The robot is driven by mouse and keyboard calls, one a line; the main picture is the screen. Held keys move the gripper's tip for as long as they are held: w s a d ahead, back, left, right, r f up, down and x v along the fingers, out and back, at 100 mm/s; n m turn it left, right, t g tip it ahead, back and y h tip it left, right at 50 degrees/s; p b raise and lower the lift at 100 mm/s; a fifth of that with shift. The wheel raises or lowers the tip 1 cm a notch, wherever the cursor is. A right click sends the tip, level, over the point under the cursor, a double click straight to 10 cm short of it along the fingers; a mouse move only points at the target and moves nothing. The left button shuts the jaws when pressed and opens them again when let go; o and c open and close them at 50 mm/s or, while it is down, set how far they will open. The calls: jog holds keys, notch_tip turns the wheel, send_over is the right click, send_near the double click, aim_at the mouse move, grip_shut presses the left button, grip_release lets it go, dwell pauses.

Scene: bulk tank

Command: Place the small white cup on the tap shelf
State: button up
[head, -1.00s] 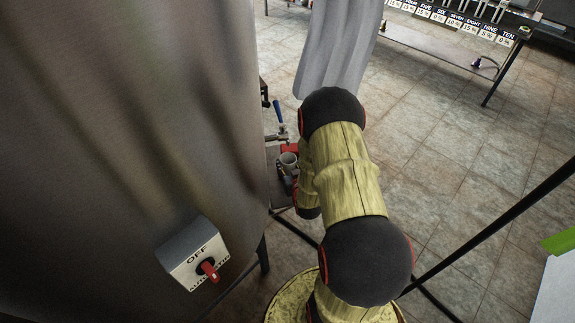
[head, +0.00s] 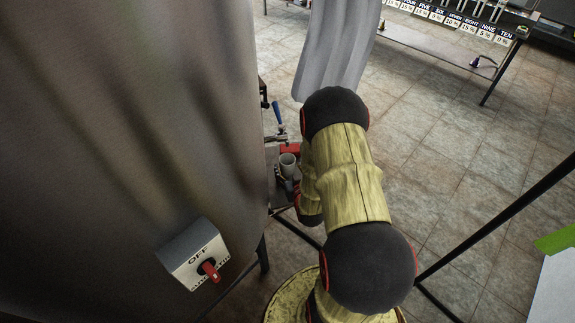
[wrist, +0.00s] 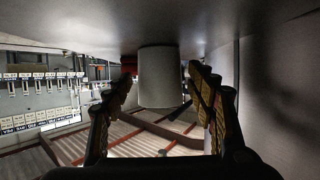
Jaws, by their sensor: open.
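The small white cup (head: 288,161) is by the side of the tank, just below the tap (head: 276,137) with its blue lever. In the wrist view the cup (wrist: 160,76) stands between the two fingers of my gripper (wrist: 163,90). The fingers are spread, with a visible gap between the cup and each finger. In the head view my arm hides most of the gripper. The tap shelf is mostly hidden there; I cannot tell exactly what surface bears the cup.
The large steel tank (head: 120,130) fills the left, with a red-knobbed switch box (head: 196,254) on it. A grey hanging sheet (head: 335,50) is behind my arm. A labelled rack (head: 450,30) stands at the far right. Tiled floor (head: 460,150) is open to the right.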

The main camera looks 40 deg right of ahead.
jog(key=p+v, duration=0.2)
jog(key=v, duration=0.5)
jog(key=shift+s+a+r, duration=0.1)
jog(key=shift+s+r, duration=0.15)
jog(key=shift+s, duration=0.05)
jog(key=shift+s+a+r, duration=0.1)
jog(key=shift+s+a, duration=0.15)
jog(key=shift+s, duration=0.15)
